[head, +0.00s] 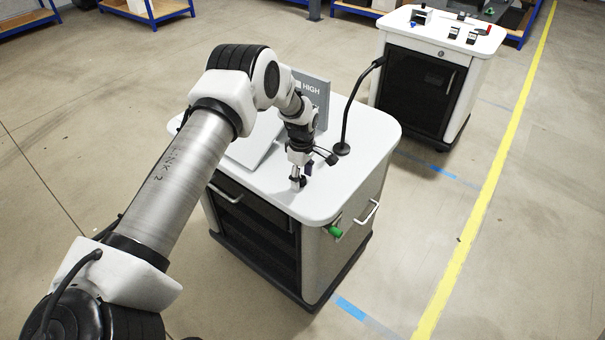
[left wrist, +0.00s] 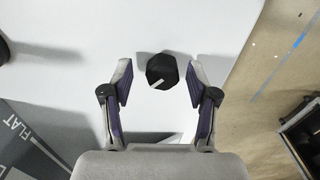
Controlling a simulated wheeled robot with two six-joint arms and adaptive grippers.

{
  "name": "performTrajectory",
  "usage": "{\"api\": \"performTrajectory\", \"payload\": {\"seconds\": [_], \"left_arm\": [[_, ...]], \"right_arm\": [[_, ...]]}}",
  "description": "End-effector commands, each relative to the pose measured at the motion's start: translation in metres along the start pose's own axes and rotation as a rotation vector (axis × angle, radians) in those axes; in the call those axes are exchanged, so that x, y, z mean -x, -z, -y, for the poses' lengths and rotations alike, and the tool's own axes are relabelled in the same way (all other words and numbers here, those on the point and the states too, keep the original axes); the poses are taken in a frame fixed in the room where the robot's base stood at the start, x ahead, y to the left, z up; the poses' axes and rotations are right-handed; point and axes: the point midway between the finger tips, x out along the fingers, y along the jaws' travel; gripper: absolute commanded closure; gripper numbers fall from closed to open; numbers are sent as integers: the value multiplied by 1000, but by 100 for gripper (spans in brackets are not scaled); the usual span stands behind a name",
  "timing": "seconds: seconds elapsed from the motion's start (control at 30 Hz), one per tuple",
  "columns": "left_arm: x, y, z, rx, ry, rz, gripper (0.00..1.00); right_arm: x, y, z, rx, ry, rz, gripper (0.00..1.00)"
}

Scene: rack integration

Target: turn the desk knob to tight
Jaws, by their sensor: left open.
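The desk knob (left wrist: 162,68) is a black, many-sided knob with a white pointer mark, on the white desk top. In the left wrist view the mark points toward the lower left. My left gripper (left wrist: 160,79) is open, with one purple-padded finger on each side of the knob and a gap on both sides. In the head view my left gripper (head: 300,178) is low over the front part of the desk top (head: 370,130); the knob is hard to make out there. My right gripper is not in view.
A grey panel marked HIGH (head: 312,88) stands on the desk behind my arm. A black gooseneck stand (head: 348,112) rises to the right of my gripper. A green item (head: 334,231) and a handle are on the desk's side. A second cabinet (head: 418,92) stands behind.

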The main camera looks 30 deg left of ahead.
Motion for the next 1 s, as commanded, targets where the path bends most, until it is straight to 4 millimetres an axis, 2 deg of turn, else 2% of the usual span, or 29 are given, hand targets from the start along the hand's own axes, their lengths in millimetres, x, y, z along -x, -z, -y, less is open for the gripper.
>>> {"api": "performTrajectory", "payload": {"seconds": [0.2, 0.23, 0.37, 0.4, 0.77, 1.0], "left_arm": [[-2, 0, 0, -1, -1, 0, 41], [-2, 0, 0, -1, -1, 0, 48], [-2, 0, 0, -1, 0, 0, 94], [-2, 0, 0, -1, 0, 0, 100], [-3, 0, 1, -26, 2, 1, 100], [-5, 0, 2, -129, 3, 1, 100]], "right_arm": [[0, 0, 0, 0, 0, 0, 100], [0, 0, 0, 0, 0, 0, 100], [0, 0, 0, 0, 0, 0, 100], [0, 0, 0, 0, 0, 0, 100], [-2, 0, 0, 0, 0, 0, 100], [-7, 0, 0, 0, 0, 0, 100]]}}
